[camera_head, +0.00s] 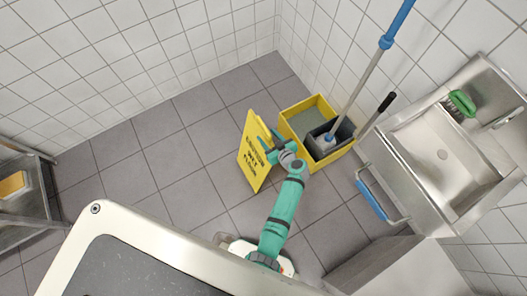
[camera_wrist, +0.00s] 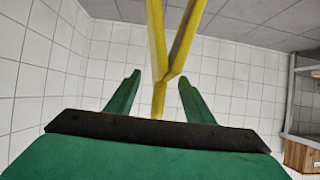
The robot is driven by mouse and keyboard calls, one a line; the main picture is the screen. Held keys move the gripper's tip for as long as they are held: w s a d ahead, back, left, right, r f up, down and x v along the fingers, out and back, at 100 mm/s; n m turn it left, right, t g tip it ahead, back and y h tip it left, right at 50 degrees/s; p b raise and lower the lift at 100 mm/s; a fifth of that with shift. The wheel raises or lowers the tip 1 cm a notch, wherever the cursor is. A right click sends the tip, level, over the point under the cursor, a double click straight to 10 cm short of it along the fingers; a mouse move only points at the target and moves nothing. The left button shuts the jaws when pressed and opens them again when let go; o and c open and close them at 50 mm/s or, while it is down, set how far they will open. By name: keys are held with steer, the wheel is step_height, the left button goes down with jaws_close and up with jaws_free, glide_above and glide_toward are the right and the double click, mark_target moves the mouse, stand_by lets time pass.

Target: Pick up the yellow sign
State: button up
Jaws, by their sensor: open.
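The yellow sign (camera_head: 255,158) stands on the grey floor in the middle of the head view, with dark "caution wet floor" lettering on its face. My green gripper (camera_head: 271,145) is at the sign's upper right side, and its fingers overlap the sign in that view. In the wrist view the sign (camera_wrist: 159,55) shows edge-on as two yellow panels that meet in a V. The fingers are apart, with a gap on both sides of the sign.
A yellow mop bucket (camera_head: 341,158) stands close to the right of the sign, with a blue-and-grey mop handle (camera_head: 366,75) rising from it. A steel sink (camera_head: 432,148) with a blue towel (camera_head: 371,199) is at the right. A shelf (camera_head: 35,215) is at far left. Floor left of the sign is clear.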

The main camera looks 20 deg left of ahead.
mark_target(264, 132)
steer(key=shift+x, duration=2.25)
steer(key=shift+w+d, duration=0.1)
steer(key=shift+w, duration=0.05)
jaws_close()
steer(key=shift+d+f, duration=0.1)
steer(key=shift+s, duration=0.2)
steer(key=shift+w+a, duration=0.1)
steer(key=shift+a, duration=0.1)
